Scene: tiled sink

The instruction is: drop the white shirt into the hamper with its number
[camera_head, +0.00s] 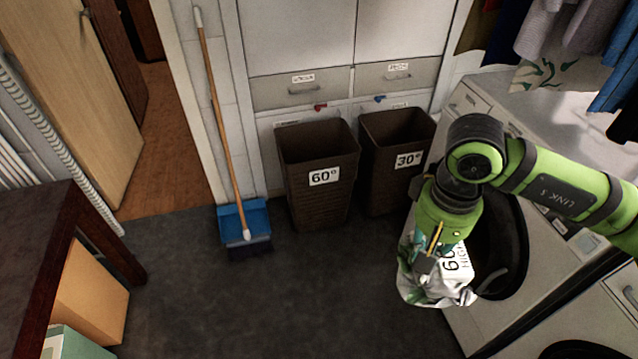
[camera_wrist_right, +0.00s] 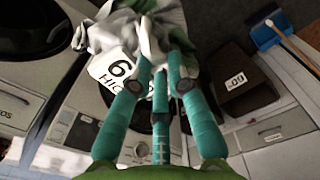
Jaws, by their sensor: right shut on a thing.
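A white shirt with green patterning (camera_head: 412,292) hangs from my right gripper (camera_head: 432,262), in front of the washing machine. A tag on it reads 60 and partly "HIGH"; the wrist view shows the shirt (camera_wrist_right: 105,36) bunched between the teal fingers of the gripper (camera_wrist_right: 160,82). The brown hamper marked 60° (camera_head: 318,195) stands on the floor to the left. The brown hamper marked 30° (camera_head: 385,180) stands beside it on the right. Both are open-topped. The shirt is to the right of and nearer than both hampers, outside them. My left gripper is out of view.
A front-loading washer (camera_head: 560,235) has its dark round door open behind my right gripper. A broom (camera_head: 222,130) and blue dustpan (camera_head: 243,217) stand left of the hampers. A dark table (camera_head: 45,235) is at the left. The middle floor is clear.

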